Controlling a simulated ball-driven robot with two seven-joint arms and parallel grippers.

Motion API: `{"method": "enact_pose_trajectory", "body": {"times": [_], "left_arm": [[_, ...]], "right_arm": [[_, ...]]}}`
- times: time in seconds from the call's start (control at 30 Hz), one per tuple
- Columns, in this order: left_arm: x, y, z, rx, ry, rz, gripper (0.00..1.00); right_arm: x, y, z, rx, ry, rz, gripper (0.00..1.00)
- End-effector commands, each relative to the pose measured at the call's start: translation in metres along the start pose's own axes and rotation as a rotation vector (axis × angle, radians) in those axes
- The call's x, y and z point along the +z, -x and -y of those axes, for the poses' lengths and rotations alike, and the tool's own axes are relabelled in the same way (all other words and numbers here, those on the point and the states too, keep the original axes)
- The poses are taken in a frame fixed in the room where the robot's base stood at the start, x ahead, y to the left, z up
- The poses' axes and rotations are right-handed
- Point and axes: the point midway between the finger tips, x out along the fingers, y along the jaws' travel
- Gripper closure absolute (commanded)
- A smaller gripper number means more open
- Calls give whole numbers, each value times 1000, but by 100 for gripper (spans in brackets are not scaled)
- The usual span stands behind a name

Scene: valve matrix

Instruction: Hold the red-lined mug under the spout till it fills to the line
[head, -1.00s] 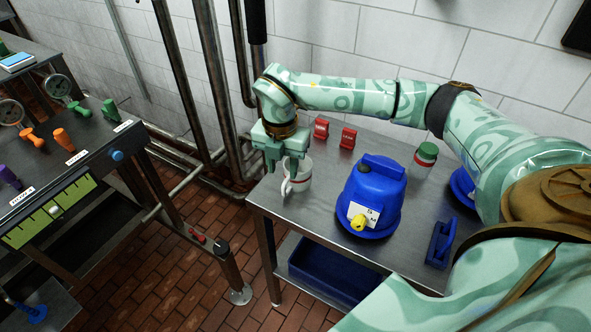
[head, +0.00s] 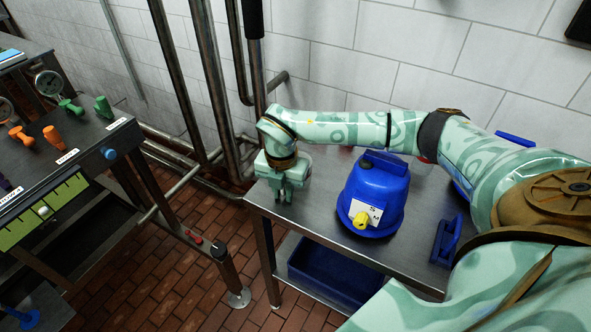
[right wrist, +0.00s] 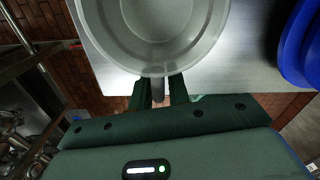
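My right gripper (head: 284,197) is low over the left end of the steel table in the head view, its fingers close together. In the right wrist view, the pale grey round mug (right wrist: 152,35) fills the top middle, seen from above. Its handle (right wrist: 158,88) lies between the two fingers of the right gripper (right wrist: 159,92), which look closed on it. The mug appears empty; its red line does not show. In the head view the mug is hidden behind my gripper. My left gripper is not in view. I cannot pick out a spout for certain.
A blue holder (head: 446,240) is near the right edge. A blue bin (head: 325,268) sits below. A bench with coloured knobs (head: 88,135) is at left.

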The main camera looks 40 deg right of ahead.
Motion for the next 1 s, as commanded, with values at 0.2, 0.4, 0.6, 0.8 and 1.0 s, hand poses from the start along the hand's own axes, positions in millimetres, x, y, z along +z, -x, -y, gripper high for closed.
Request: {"method": "enact_pose_trajectory", "body": {"times": [0.2, 0.4, 0.6, 0.8, 1.0], "left_arm": [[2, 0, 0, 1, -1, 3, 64], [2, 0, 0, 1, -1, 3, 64], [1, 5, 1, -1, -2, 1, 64], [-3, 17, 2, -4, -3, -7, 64], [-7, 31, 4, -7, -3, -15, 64]], "right_arm": [[0, 0, 0, 0, 0, 0, 100], [0, 1, 0, 0, 0, 0, 100], [1, 13, -1, 3, 1, 2, 100], [-12, 50, -4, 5, 5, 1, 100], [-55, 100, -12, 6, 7, 2, 100]]}}
